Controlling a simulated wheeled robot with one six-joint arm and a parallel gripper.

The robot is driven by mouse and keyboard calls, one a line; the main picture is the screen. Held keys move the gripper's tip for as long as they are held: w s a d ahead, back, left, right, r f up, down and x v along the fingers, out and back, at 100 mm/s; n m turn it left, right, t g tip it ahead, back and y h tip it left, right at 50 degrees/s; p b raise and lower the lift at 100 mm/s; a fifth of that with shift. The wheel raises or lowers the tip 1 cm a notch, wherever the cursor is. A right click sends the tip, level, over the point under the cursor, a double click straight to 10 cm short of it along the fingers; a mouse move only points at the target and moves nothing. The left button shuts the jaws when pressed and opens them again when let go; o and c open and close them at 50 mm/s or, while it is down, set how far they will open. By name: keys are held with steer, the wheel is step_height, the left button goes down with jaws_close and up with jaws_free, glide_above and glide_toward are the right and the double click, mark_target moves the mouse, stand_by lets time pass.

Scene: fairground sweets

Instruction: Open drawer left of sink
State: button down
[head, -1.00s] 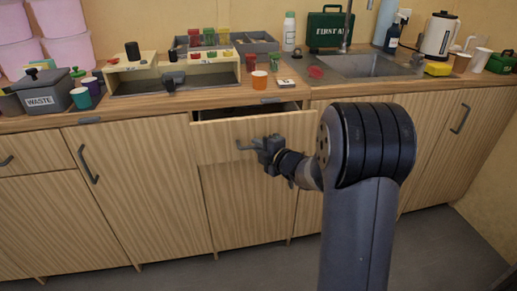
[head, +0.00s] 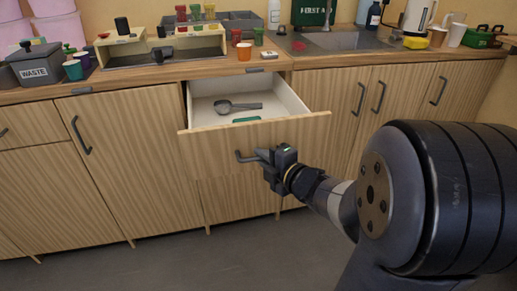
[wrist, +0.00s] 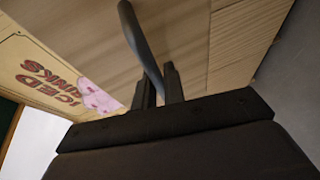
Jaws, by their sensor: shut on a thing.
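The drawer (head: 225,148) left of the sink (head: 335,41) is pulled well out in the head view. Its white inside shows, with a dark scoop (head: 238,106) and a small green thing (head: 246,120) in it. My gripper (head: 262,157) is at the drawer's front, shut on the dark bar handle (head: 245,157). In the wrist view the fingers (wrist: 159,88) close around the handle (wrist: 142,45), which runs up from between them. The front part of the drawer's floor is hidden behind its front panel.
Cupboard doors with bar handles stand left (head: 130,165) and right (head: 375,105) of the drawer. The worktop above holds a waste bin (head: 38,65), an orange cup (head: 244,51), jars and a kettle (head: 418,20). The grey floor (head: 190,255) in front is clear.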

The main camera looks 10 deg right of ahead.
steer(key=shift+s, duration=0.7)
steer(key=c, duration=1.5)
jaws_free()
steer(key=p+v, duration=0.3)
steer(key=v, duration=0.7)
steer(key=shift+s, duration=0.3)
steer(key=shift+w+d, duration=0.1)
